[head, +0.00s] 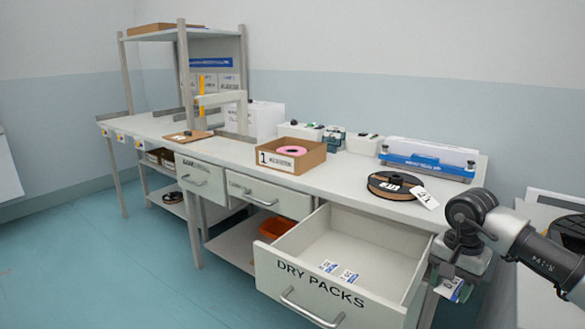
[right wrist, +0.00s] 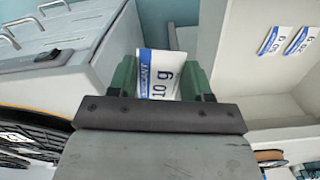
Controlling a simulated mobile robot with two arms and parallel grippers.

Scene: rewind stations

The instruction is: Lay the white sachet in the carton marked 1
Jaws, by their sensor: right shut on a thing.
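My right gripper (head: 455,274) is at the right in the head view, beside the right side of the open drawer. It is shut on a white sachet (head: 447,290) with a blue band, which hangs below it. In the right wrist view the sachet (right wrist: 158,72) sits between the green fingers and reads "10 g". The open-topped brown carton (head: 313,160) marked 1 stands on the bench, well to the left of the gripper. A pink ring-shaped spool (head: 292,150) lies in it. My left gripper is out of view.
The open drawer (head: 285,277) marked DRY PACKS holds two more sachets (head: 328,266), reading 50 g and 20 g in the right wrist view (right wrist: 271,40). A black spool (head: 385,184) with a white tag and a blue-and-white device (head: 425,160) stand on the bench right of the carton.

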